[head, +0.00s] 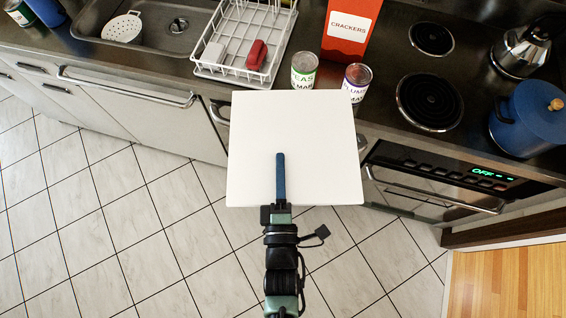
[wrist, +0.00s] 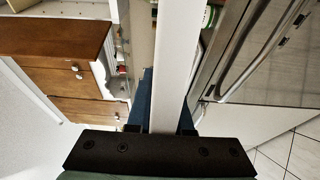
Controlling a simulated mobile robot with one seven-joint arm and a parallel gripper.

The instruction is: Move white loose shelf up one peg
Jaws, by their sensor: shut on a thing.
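The white loose shelf (head: 295,125) is a flat white board, held out over the floor in front of the counter in the head view. My gripper (head: 280,165) is shut on its near edge, with one blue finger lying across the top face. In the wrist view the board shows edge-on as a white strip (wrist: 178,55) between the two blue fingers (wrist: 167,105). The lower finger is hidden by the board in the head view. I cannot make out any pegs or the shelf's place in either view.
Two cans (head: 304,70) and (head: 356,80) and a red crackers box (head: 350,30) stand on the counter close beyond the board. A dish rack (head: 245,45) is left of them. The oven (head: 435,185) is right. The tiled floor (head: 120,240) is clear. The wrist view shows wooden drawers (wrist: 60,55).

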